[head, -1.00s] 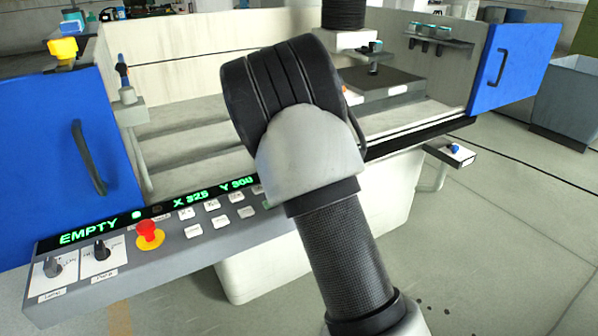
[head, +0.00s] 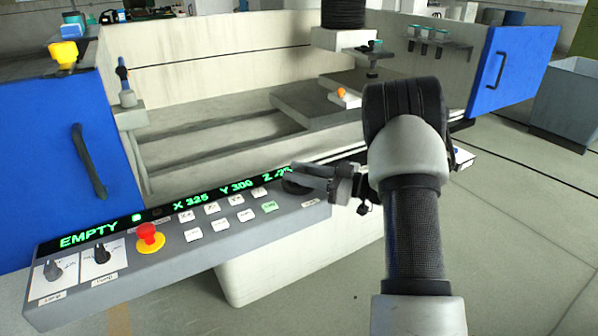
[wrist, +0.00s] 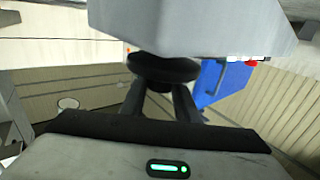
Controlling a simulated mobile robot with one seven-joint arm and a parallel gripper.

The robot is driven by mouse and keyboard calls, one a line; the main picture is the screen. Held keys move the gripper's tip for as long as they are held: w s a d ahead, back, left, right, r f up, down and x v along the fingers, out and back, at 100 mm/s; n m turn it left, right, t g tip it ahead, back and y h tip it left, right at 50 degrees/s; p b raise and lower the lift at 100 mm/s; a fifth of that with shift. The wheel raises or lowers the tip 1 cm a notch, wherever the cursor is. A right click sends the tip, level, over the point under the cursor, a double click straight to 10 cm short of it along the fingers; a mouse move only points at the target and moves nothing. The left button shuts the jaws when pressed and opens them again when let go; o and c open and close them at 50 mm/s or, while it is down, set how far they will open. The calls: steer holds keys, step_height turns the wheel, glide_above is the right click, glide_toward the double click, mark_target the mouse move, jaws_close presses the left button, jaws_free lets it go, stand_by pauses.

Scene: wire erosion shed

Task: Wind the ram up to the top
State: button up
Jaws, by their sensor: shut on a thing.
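My gripper (head: 298,183) is at the right end of the control panel (head: 185,240). It is shut on a dark round handwheel (head: 296,187), partly hidden behind the fingers. In the wrist view the black wheel (wrist: 163,70) sits between the fingertips. The ram (head: 343,14) is a black ribbed column above a pale block (head: 344,39) at the top of the machine; its upper end is out of frame. The green display (head: 180,205) reads EMPTY, X 325, Y 300 and a Z value that is partly hidden.
The panel carries a red stop button (head: 149,236), white keys, one green key (head: 269,207) and two dark knobs. Behind it lie the machine bed (head: 215,135) and a grey table block (head: 312,104) with a small orange item. Blue doors stand at both sides.

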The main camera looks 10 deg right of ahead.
steer(key=n+g+y, duration=0.1)
steer(key=n+g, duration=0.2)
steer(key=g, duration=0.1)
steer(key=n+g+y, duration=0.2)
steer(key=g, duration=0.2)
steer(key=shift+w+n, duration=0.1)
steer(key=shift+n, duration=0.3)
steer(key=shift+n+g, duration=1.5)
steer(key=shift+g, duration=0.9)
steer(key=shift+a+r+n+g, duration=0.1)
steer(key=shift+n+g, duration=0.2)
steer(key=shift+g, duration=0.2)
steer(key=o, duration=1)
steer(key=shift+a, duration=0.1)
steer(key=shift+o, duration=0.2)
steer(key=shift+d, duration=0.25)
